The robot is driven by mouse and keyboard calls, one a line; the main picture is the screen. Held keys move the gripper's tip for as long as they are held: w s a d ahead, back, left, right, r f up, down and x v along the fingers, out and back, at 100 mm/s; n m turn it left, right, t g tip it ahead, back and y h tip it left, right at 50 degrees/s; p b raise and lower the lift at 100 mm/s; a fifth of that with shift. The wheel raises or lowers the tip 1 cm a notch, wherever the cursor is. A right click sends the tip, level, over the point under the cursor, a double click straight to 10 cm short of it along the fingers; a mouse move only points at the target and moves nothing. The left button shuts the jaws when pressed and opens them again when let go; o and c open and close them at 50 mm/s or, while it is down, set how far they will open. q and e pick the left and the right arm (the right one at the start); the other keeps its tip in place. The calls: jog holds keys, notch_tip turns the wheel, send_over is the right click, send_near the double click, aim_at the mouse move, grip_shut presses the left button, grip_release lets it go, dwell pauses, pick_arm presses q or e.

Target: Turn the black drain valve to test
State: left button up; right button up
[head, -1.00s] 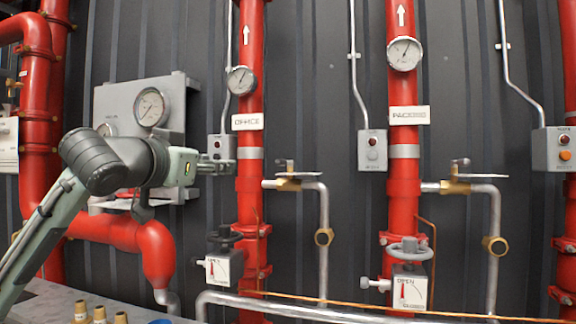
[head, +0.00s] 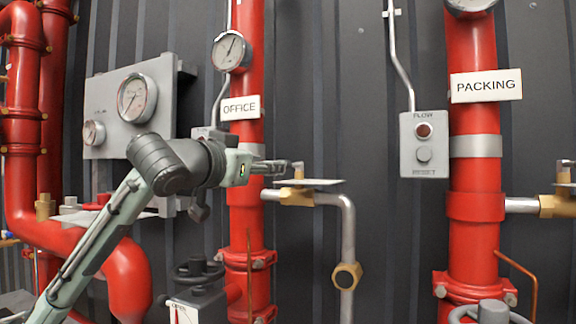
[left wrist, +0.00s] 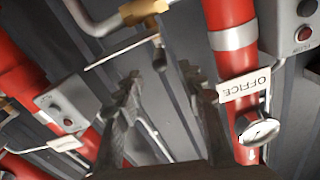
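A brass valve (head: 297,196) sits on the grey side pipe of the red riser marked OFFICE. My left gripper (head: 283,167) reaches in from the left at the lever's height. Its fingers (left wrist: 160,76) are apart, with nothing clearly held; contact with the lever cannot be told. My right gripper is not in view.
A black handwheel (head: 198,272) is low on the OFFICE riser (head: 247,212). A gauge panel (head: 112,112) is behind my arm. The PACKING riser (head: 473,235), its grey flow box (head: 424,145) and another brass valve (head: 560,204) are to the right.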

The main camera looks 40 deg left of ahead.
aim_at(288, 165)
pick_arm(q)
jog(key=p+x, duration=0.1)
jog(key=x, duration=0.5)
jog(key=shift+r+p, duration=0.15)
jog(key=shift+p, duration=0.2)
jog(key=shift+w+a, duration=0.1)
jog(key=shift+w, duration=0.3)
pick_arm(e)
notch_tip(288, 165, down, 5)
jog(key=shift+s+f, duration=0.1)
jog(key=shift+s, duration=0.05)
pick_arm(q)
jog(key=shift+c, duration=0.3)
grip_shut()
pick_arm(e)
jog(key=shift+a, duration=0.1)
